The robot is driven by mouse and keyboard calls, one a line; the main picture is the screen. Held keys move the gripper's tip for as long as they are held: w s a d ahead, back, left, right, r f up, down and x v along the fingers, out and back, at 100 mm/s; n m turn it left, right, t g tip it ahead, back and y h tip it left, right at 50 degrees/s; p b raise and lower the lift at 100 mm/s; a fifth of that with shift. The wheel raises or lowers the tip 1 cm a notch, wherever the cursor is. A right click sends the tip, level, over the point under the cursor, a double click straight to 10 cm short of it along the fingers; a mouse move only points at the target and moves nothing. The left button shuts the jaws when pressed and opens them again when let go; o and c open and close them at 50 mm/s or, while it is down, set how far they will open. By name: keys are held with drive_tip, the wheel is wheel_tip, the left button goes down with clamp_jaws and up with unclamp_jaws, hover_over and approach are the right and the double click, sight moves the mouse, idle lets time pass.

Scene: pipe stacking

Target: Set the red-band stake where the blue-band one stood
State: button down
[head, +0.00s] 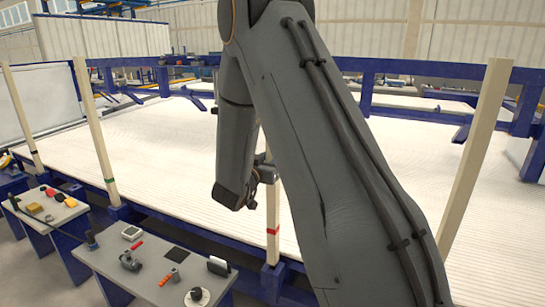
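The red-band stake (272,207) is a pale upright post with a red band near its lower end, at the front edge of the rack. Its top is hidden behind my arm. My gripper (264,174) is at the stake's middle height, close against it. The fingers are small and partly hidden, so I cannot tell whether they are closed on it. A green-band stake (95,130) stands upright to the left in a blue socket. Another pale stake (24,115) stands farther left, with a small dark band. No blue band is visible.
A pale stake (475,155) stands at right; its lower end is hidden by my arm. Grey tables with tools (150,262) and (45,218) stand in front of the blue rack frame (185,228). The white ribbed bed (165,150) behind is clear.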

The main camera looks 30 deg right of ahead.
drive_tip(key=shift+f, duration=0.1)
idle(0.4)
drive_tip(key=shift+f+b, duration=0.7)
drive_tip(key=shift+f, duration=0.25)
drive_tip(key=c, duration=1.3)
unclamp_jaws()
drive_tip(key=shift+o, duration=0.2)
drive_tip(key=shift+f, duration=0.15)
drive_tip(key=b+v, duration=0.1)
drive_tip(key=v, duration=0.6)
drive_tip(key=shift+s+a, duration=0.25)
drive_tip(key=shift+a, duration=0.1)
